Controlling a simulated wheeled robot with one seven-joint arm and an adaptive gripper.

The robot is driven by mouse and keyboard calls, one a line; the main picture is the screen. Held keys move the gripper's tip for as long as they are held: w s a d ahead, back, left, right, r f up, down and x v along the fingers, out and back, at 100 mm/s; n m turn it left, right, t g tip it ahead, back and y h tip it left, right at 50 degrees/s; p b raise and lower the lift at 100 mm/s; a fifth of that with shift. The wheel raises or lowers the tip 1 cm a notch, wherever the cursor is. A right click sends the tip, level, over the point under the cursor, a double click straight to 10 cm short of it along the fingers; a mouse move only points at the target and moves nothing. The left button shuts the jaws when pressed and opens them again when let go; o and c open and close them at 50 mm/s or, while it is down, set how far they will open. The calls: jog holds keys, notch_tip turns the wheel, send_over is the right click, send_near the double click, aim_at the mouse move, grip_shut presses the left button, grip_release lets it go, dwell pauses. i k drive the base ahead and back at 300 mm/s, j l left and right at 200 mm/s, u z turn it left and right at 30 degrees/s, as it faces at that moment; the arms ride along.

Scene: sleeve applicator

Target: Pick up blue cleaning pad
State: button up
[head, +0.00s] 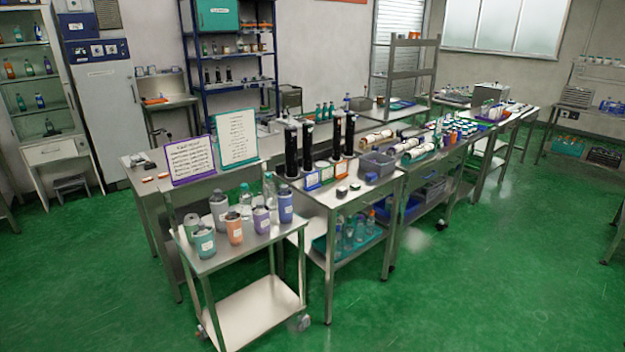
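I cannot pick out a blue cleaning pad for certain in the head view; the items on the tables are small. Small flat pieces (148,179) lie on the left end of the long steel table, too small to identify. Several dark and pale small blocks (341,192) sit on the middle steel table (372,190), beside small coloured cards (312,181). My gripper is not in view.
A steel cart (262,312) in front carries several cups and bottles, including a blue bottle (285,206). Several tall black cylinders (291,152) and a grey bin (376,165) stand on the middle table. Green floor (500,270) is clear at the right.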

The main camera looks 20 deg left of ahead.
aim_at(370, 177)
jog(key=u, duration=0.65)
jog(key=z, duration=1.8)
jog(key=u, duration=1.8)
jog(key=i, duration=0.6)
jog(key=i+z, duration=0.15)
jog(key=i, duration=0.5)
jog(key=i+j, duration=0.1)
jog(key=i, duration=0.5)
jog(key=i+j+z, duration=0.1)
jog(key=i, duration=0.5)
jog(key=i+j+z, duration=0.1)
jog(key=i, duration=0.55)
jog(key=i+j, duration=0.25)
jog(key=i, duration=0.35)
